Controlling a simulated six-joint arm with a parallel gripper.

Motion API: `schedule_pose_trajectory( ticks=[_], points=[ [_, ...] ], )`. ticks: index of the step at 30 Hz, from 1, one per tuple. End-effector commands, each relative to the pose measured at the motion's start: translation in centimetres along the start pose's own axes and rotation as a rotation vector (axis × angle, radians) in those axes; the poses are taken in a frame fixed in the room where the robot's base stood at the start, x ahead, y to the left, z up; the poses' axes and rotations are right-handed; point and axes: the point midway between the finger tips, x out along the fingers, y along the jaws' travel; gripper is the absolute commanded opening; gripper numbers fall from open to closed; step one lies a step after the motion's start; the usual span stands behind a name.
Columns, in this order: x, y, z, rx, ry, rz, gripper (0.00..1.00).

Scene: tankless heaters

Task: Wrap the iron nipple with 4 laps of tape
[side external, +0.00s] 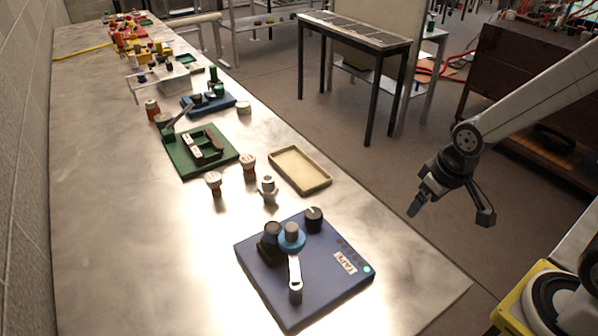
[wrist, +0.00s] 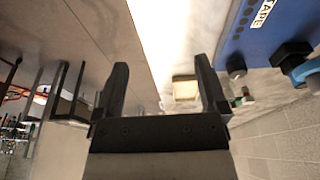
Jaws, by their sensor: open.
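A blue board (side external: 325,285) labelled TAPE lies near the bench's front end. On it are a blue ring (side external: 291,243) around a grey cylinder (side external: 291,229), a dark cylinder (side external: 271,230) on a black block, a silver lever (side external: 294,272) and a black knob (side external: 314,213). I cannot tell which piece is the iron nipple. My gripper (side external: 450,208) is open and empty, off the bench's right side and away from the board. In the wrist view my gripper (wrist: 162,75) has nothing between its fingers; part of the blue board (wrist: 240,40) shows at upper right.
A shallow beige tray (side external: 300,170) lies behind the board. Small fittings (side external: 268,190) stand beside it. A green board (side external: 185,157) and several other items line the bench farther back. A yellow-edged stand (side external: 515,310) is at lower right. The bench's front right is clear.

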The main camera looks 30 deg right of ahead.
Motion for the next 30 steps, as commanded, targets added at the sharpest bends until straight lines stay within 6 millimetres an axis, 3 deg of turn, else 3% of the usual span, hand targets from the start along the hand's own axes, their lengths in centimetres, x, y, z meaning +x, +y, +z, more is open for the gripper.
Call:
schedule_pose_trajectory(
  ticks=[8,14,24,30],
  points=[
    [0.2,-0.9,-1.8,-0.066,-0.019,-0.007,0.92],
    [0.8,-3.1,-5.3,-0.208,-0.059,-0.022,0.92],
    [2.6,-9.1,-11.7,-0.523,-0.148,-0.058,0.92],
    [3.7,-12.7,-14.1,-0.685,-0.193,-0.078,0.92]
  ],
)
